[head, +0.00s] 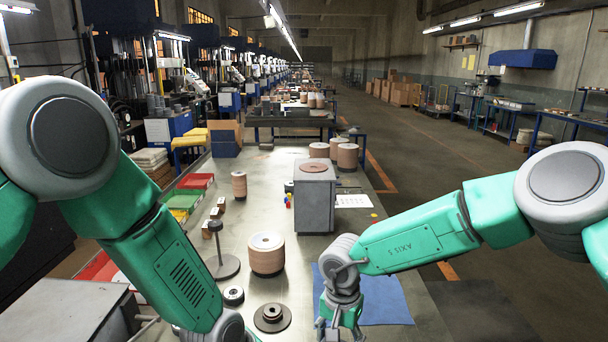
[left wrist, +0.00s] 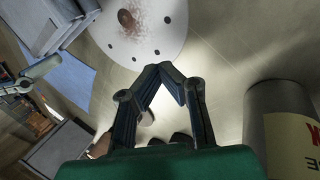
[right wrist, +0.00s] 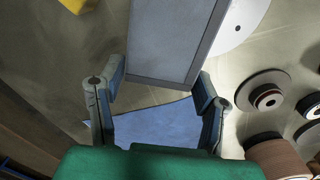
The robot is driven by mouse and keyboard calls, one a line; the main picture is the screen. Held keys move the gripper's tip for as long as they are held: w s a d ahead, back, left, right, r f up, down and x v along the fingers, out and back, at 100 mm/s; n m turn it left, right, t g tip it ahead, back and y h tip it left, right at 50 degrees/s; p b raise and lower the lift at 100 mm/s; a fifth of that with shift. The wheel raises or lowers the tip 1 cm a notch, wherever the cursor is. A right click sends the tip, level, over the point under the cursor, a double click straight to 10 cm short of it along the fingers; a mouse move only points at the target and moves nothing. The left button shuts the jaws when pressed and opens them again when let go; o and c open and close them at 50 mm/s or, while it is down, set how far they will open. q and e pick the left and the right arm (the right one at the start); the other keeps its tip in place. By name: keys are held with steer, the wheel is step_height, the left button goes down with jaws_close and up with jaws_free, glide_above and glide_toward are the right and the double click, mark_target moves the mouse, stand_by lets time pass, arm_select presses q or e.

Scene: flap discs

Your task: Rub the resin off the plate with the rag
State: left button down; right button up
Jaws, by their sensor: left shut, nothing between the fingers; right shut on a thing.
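The plate is a round white disc (left wrist: 172,28) with small dark holes, at the top of the left wrist view. Reddish-brown resin (left wrist: 133,22) covers part of it. Its edge also shows in the right wrist view (right wrist: 243,18). My left gripper (left wrist: 166,72) is shut and empty, its tips by the plate's edge in that picture. My right gripper (right wrist: 161,75) has a flat grey piece (right wrist: 172,35) between its fingers, which I take for the rag; its far end is cut off. Whether it touches anything below is unclear. The head view does not show the plate.
A blue mat (head: 385,300) lies under my right gripper. A grey box (head: 315,205) stands behind it. A wound reel (head: 267,258), a dark disc (head: 272,318) and a post on a round base (head: 222,267) stand left of the mat. A labelled can (left wrist: 285,125) is beside my left gripper.

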steer(key=shift+d, duration=0.1)
stand_by(0.6)
arm_select(q)
steer(key=shift+f, duration=1.55)
arm_select(e)
steer(key=shift+w+a, duration=0.7)
steer(key=shift+w, duration=0.2)
steer(key=shift+w+a, duration=0.65)
steer(key=shift+w, duration=0.2)
steer(key=shift+f, duration=2.2)
steer(key=shift+s, duration=0.1)
